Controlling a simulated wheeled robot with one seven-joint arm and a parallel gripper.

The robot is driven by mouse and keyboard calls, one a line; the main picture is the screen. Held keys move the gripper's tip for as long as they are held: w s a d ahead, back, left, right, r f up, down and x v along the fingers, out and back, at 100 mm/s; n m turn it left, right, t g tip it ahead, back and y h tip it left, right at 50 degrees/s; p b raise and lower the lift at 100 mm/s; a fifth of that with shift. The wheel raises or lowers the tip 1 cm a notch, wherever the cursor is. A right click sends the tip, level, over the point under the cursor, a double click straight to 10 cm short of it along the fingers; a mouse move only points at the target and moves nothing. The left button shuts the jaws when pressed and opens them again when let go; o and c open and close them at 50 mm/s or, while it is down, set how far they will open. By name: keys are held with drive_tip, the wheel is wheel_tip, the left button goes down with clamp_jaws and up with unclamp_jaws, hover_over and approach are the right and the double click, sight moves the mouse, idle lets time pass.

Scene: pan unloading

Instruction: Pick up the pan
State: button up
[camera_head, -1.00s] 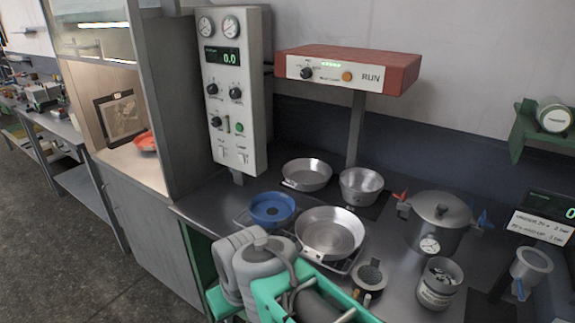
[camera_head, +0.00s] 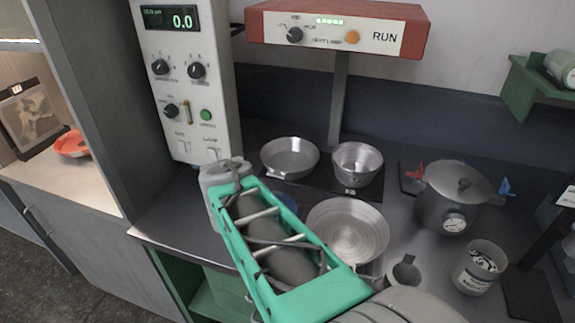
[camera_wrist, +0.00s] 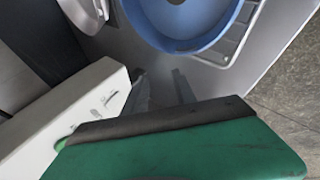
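Several pans are in view, and I cannot tell which one is meant. In the wrist view a blue pan (camera_wrist: 188,48) fills the top, cut off by the frame edge. In the head view only a sliver of this blue pan (camera_head: 289,201) shows beside my arm. A large silver pan (camera_head: 347,231) lies right of my arm, and another silver pan (camera_head: 290,158) lies at the back. My gripper (camera_wrist: 162,88) is open and empty, its two grey fingers apart and short of the blue pan. In the head view my arm hides the fingertips.
A white control panel (camera_head: 188,85) stands close to my gripper. A small pot (camera_head: 357,165), a pressure cooker (camera_head: 447,200) and a labelled canister (camera_head: 480,267) stand to the right. A red instrument box (camera_head: 340,28) overhangs the back. A red dish (camera_head: 72,144) sits in the left cabinet.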

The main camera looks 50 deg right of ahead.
drive_tip(key=d+n+h, duration=0.1)
drive_tip(key=d, duration=0.3)
drive_tip(key=d+r+n+h, duration=0.1)
drive_tip(key=d, duration=0.3)
drive_tip(key=s+d+n+h+b, duration=0.1)
drive_tip(key=d+n, duration=0.1)
drive_tip(key=d, duration=0.2)
drive_tip(key=shift+r, duration=0.15)
drive_tip(key=s+d+r+n+h+b, duration=0.1)
drive_tip(key=s+d+n+h, duration=0.2)
drive_tip(key=d, duration=0.4)
drive_tip(key=s+d+r+n+h, duration=0.2)
drive_tip(key=s+d+n, duration=0.1)
drive_tip(key=d, duration=0.3)
drive_tip(key=shift+g, duration=0.4)
wheel_tip(320, 180, down, 8)
drive_tip(key=shift+s+d+r, duration=0.15)
drive_tip(key=shift+r, duration=0.1)
drive_tip(key=shift+x, duration=1.15)
drive_tip(key=x, duration=0.5)
drive_tip(key=shift+d+f, duration=0.1)
drive_tip(key=shift+f, duration=0.05)
clamp_jaws()
drive_tip(key=shift+f, duration=0.1)
